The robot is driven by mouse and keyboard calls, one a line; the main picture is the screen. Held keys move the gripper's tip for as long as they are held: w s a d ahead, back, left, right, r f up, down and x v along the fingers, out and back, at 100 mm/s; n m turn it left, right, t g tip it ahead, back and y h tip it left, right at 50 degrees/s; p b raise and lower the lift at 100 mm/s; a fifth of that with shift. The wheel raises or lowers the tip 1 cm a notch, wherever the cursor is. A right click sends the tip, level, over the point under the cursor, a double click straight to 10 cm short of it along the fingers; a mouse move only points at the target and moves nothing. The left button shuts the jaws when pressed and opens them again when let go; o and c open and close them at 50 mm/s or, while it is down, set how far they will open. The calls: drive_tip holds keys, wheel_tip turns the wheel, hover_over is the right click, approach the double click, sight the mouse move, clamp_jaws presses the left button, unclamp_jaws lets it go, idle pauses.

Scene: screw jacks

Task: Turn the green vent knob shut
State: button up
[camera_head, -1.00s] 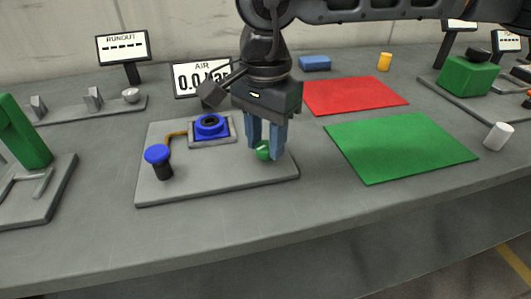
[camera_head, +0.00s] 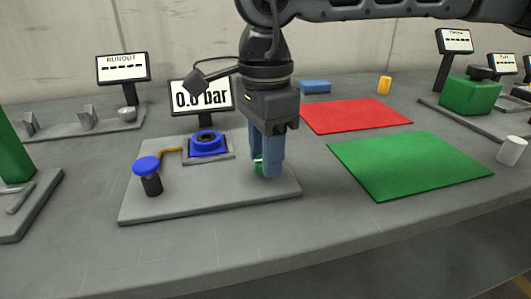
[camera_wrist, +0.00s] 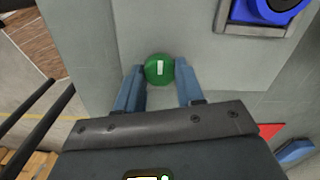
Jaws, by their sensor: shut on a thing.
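The green vent knob (camera_wrist: 159,69) is round with a white bar mark on top, and it stands on the grey base plate (camera_head: 210,207) near its right end. My gripper (camera_head: 267,172) points down over the plate and is shut on the knob, with a blue finger on each side. In the wrist view my gripper (camera_wrist: 160,88) has the knob between its fingertips, and the white mark runs roughly up and down the picture. In the head view the fingers hide most of the knob. The air display (camera_head: 202,97) behind reads 0.0 bar, partly covered by a cable or link.
On the same plate are a blue ring fitting (camera_head: 208,144) and a blue-capped post (camera_head: 147,173). A red mat (camera_head: 357,115) and a green mat (camera_head: 410,164) lie to the right. A white cylinder (camera_head: 512,151) stands beyond the green mat. The bench front is clear.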

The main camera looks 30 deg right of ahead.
drive_tip(key=o, duration=1)
drive_tip(key=shift+o, duration=0.2)
drive_tip(key=shift+r+p, duration=0.45)
drive_tip(key=shift+r, duration=3.5)
drive_tip(key=shift+s, duration=0.1)
